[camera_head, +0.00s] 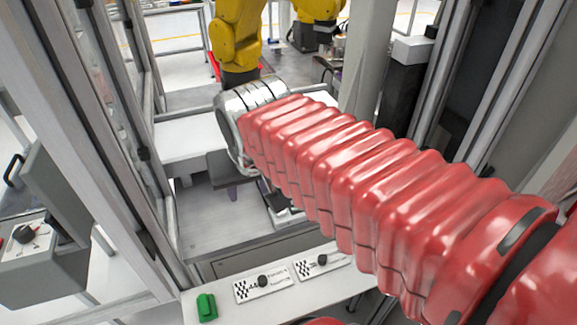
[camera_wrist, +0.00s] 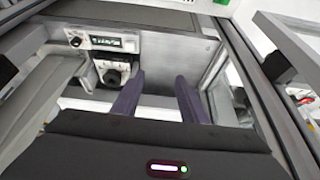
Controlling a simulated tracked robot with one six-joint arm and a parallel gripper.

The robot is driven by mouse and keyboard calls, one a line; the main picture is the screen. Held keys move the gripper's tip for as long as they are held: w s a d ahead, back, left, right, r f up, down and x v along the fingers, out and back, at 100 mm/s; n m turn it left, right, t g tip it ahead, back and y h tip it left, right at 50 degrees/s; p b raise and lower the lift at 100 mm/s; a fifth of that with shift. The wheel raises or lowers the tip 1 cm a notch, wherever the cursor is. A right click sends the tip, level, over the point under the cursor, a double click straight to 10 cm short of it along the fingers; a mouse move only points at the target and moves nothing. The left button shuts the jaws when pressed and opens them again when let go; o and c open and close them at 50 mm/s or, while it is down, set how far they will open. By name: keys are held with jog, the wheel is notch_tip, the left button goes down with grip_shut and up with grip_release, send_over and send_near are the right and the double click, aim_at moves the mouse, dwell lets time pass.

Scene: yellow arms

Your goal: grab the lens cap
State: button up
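My gripper (camera_wrist: 160,76) is open, with two dark purple fingers set apart and nothing between them. I cannot pick out the lens cap for certain. A dark round part (camera_wrist: 112,77) on a small light-coloured device lies just left of the left finger in the wrist view and may be it. The gap between it and the finger is small in the picture, but the depth is unclear. My red-sleeved arm hides part of the camera_head view.
A white ledge (camera_head: 225,292) in front carries a green block (camera_head: 207,307) and two labelled plates with black knobs (camera_head: 263,282). Metal frame posts (camera_head: 125,150) stand at the left. Yellow robot arms (camera_head: 236,35) stand behind. The grey panel (camera_head: 205,225) is partly bare.

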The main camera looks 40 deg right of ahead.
jog(key=w+d+m+g+h, duration=0.1)
jog(key=w+d+m+h, duration=0.1)
jog(key=w+d+m, duration=0.4)
jog(key=w+d, duration=0.5)
jog(key=d, duration=0.4)
jog(key=shift+w+g, duration=0.4)
jog(key=shift+d+f, duration=0.1)
jog(key=shift+f, duration=0.05)
jog(key=x, duration=0.8)
jog(key=shift+w+d+f, duration=0.1)
jog(key=shift+f, duration=0.1)
jog(key=shift+x, duration=2.6)
jog(key=shift+d, duration=0.1)
jog(key=shift+c, duration=0.6)
